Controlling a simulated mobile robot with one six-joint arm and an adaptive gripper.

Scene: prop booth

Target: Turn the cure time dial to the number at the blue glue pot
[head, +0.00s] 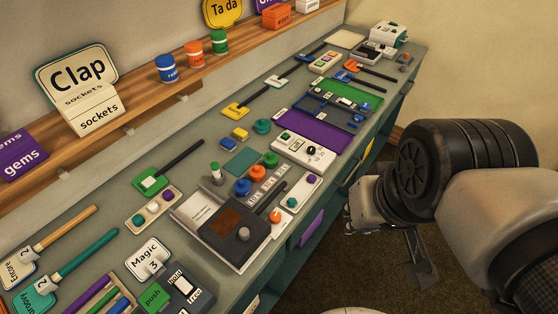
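A blue pot (242,187) stands at the near end of a row with an orange pot (256,172) and a green pot (271,158). A grey strip (268,187) beside them carries labels that seem to read in seconds, too small to read surely. Behind the row, a white box (290,146) has a small display and a round dark-marked dial (311,150); I cannot confirm it is the cure time dial. My gripper (385,228) hangs over the floor right of the bench, apart from both. Its fingers are partly hidden and their opening is unclear.
A dark box with a grey knob (243,234) sits in front of the pots, and a white panel (292,196) lies beside them. A purple mat (318,131) lies behind the dial box. Several paddles and signs crowd the bench. Open floor (320,265) lies right of its front edge.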

